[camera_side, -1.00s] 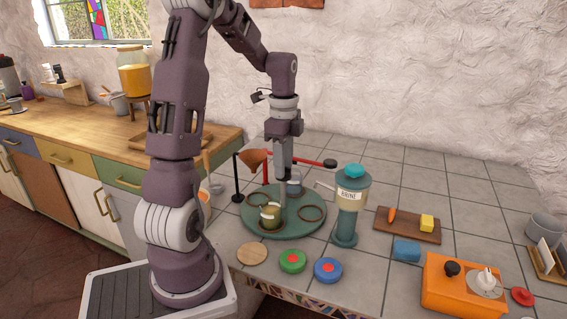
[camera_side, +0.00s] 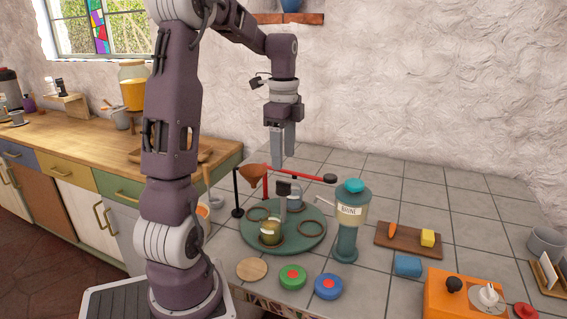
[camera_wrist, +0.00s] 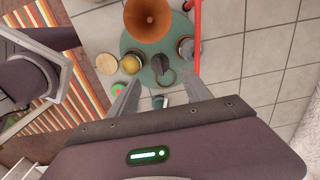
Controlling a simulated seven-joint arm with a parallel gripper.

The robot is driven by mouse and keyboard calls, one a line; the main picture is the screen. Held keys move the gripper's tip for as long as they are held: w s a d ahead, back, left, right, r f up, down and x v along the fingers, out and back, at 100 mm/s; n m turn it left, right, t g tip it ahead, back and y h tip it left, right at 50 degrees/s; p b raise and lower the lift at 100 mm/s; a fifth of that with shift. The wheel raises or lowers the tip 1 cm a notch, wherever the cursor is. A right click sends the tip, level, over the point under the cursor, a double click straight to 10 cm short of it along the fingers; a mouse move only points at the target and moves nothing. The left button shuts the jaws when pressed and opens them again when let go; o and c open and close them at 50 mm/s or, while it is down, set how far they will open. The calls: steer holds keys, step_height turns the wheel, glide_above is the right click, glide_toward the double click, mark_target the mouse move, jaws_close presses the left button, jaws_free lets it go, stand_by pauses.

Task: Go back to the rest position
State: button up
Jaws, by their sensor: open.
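My gripper (camera_side: 283,147) is open and empty in the side view, raised above the round green tray (camera_side: 310,238). Its fingers point down and are apart from everything on the tray. In the wrist view my gripper (camera_wrist: 160,92) shows its two fingers spread, with the green tray (camera_wrist: 146,80) below. On the tray a jar with yellowish contents (camera_side: 270,235) stands at the front. A second jar (camera_side: 294,203) stands at the back, partly hidden behind a dark post. The copper funnel (camera_side: 252,174) is left of my gripper and shows large in the wrist view (camera_wrist: 150,18).
A red bar (camera_side: 300,173) runs just below my gripper. A brine dispenser (camera_side: 349,215) stands right of the tray. A wooden disc (camera_side: 252,269), green lid (camera_side: 292,277) and blue lid (camera_side: 328,286) lie in front. The space above is clear.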

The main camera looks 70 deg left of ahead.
steer(key=s+d+r+n+t+y, duration=0.1)
steer(key=s+d+r+n+t, duration=0.15)
steer(key=d, duration=0.75)
steer(key=s+d+r+n+t, duration=0.1)
steer(key=s+d+r+n, duration=0.15)
steer(key=d, duration=0.65)
steer(key=s+d+f+n+t+h, duration=0.1)
steer(key=s+d+f+n+t, duration=0.1)
steer(key=s+d+n, duration=0.2)
steer(key=s+d, duration=0.2)
steer(key=s, duration=0.1)
steer(key=shift+d, duration=0.3)
